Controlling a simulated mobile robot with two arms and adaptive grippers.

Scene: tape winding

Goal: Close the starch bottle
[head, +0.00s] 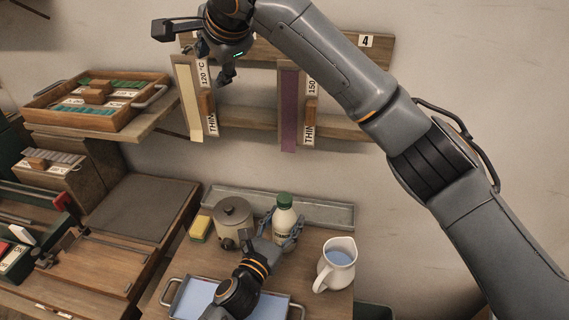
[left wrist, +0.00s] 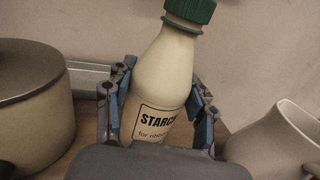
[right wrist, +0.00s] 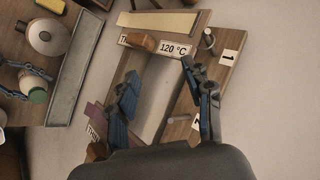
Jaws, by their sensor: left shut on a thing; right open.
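The starch bottle (head: 283,222) is cream-white with a "STARCH" label and stands upright on the wooden table, just in front of a grey metal trough. Its green cap (head: 285,199) sits on the neck; it also shows at the top of the left wrist view (left wrist: 190,10), where I cannot tell how tight it is. My left gripper (left wrist: 158,95) is shut around the bottle's body, one finger on each side. My right gripper (head: 213,62) is open and empty, high up in front of the wall rack, far from the bottle; its fingers show in the right wrist view (right wrist: 160,75).
A lidded pot (head: 233,225) stands left of the bottle, a yellow sponge (head: 200,228) beside it. A white jug (head: 336,266) of bluish liquid is to the right. A blue-filled tray (head: 195,296) lies in front. Rack boards (head: 190,100) hang on the wall near my right gripper.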

